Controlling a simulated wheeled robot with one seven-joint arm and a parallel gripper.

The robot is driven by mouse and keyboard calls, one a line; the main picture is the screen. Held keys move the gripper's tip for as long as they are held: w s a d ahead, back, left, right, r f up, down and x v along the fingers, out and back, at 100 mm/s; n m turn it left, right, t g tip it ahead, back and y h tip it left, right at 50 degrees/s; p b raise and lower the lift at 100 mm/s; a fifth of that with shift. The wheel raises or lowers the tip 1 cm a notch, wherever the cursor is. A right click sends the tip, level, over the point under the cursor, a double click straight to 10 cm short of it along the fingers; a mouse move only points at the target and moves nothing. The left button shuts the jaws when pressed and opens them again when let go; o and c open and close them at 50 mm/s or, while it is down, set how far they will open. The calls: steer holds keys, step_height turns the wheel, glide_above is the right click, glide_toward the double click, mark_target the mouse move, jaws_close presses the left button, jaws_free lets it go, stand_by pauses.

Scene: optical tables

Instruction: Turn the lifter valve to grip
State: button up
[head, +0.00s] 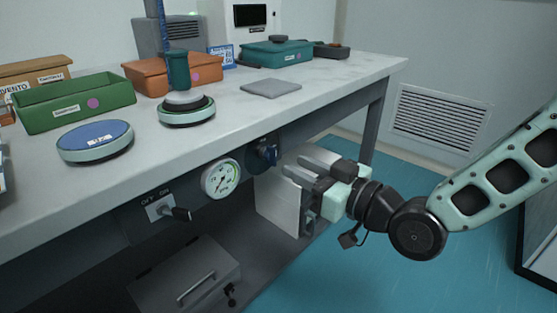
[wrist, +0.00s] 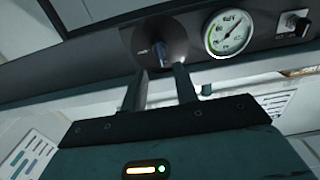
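The lifter valve is a small blue knob (head: 266,152) on the dark panel under the table's front edge, right of the gauge. In the wrist view the knob (wrist: 159,54) sits on a dark round plate, just beyond my fingertips and roughly between them. My gripper (head: 295,165) is to the right of the knob in the head view, pointing at the panel, with a visible gap to it. In the wrist view my gripper (wrist: 159,74) has its two fingers apart with nothing between them. The lifter, with a green handle (head: 179,72) and round pad, stands on the table. The valve's markings are not legible.
A pressure gauge (head: 221,178) and an OFF/ON switch (head: 178,212) are left of the valve. A blue-topped disc (head: 95,138), green bin (head: 75,103), orange bin (head: 205,70) and grey plate (head: 271,88) are on the table. A grey case (head: 185,275) is below.

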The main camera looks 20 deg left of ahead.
mark_target(276, 157)
steer(key=x, duration=0.6)
steer(key=shift+a+b, duration=0.15)
steer(key=shift+b, duration=0.2)
jaws_close()
